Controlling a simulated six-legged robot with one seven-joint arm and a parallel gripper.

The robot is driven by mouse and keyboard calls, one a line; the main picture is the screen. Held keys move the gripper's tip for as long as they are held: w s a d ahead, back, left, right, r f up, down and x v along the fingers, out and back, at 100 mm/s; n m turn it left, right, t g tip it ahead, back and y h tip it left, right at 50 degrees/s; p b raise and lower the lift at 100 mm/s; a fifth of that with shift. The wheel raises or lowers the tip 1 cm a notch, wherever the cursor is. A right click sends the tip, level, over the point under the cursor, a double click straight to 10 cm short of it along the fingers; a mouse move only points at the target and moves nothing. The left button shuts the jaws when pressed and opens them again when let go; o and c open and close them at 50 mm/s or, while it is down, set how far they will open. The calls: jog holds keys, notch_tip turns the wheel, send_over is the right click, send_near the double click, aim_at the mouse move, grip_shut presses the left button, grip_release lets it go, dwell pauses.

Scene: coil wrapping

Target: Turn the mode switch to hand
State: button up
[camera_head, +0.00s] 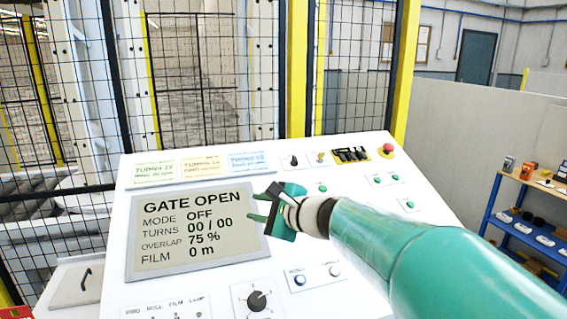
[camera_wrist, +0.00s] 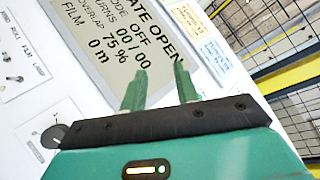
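I cannot read which control is the mode switch. A black rotary knob (camera_head: 257,300) with marks around it sits on the white panel below the screen; it also shows in the wrist view (camera_wrist: 54,133), partly hidden by my gripper. A small black selector (camera_head: 293,160) is near the panel's top edge. The screen (camera_head: 195,275) reads GATE OPEN, MODE OFF, TURNS 00 / 00, OVERLAP 75 %, FILM 0 m. My green gripper (camera_head: 257,207) is over the screen's right edge. Its fingers (camera_wrist: 160,88) are apart with nothing between them.
Blue and white buttons (camera_head: 300,280) sit below my arm. A wire fence (camera_head: 215,85) stands behind.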

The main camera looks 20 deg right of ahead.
jog(key=w+d+m+t+h, duration=0.2)
jog(key=w+d+m+t, duration=0.1)
jog(key=w+d+m, duration=0.45)
jog(key=m+t+h, duration=0.2)
jog(key=m+h, duration=0.3)
jog(key=m, duration=0.4)
send_near(297, 161)
jog(key=w, duration=1)
jog(key=shift+w+a, duration=0.1)
jog(key=shift+a, duration=0.05)
grip_shut()
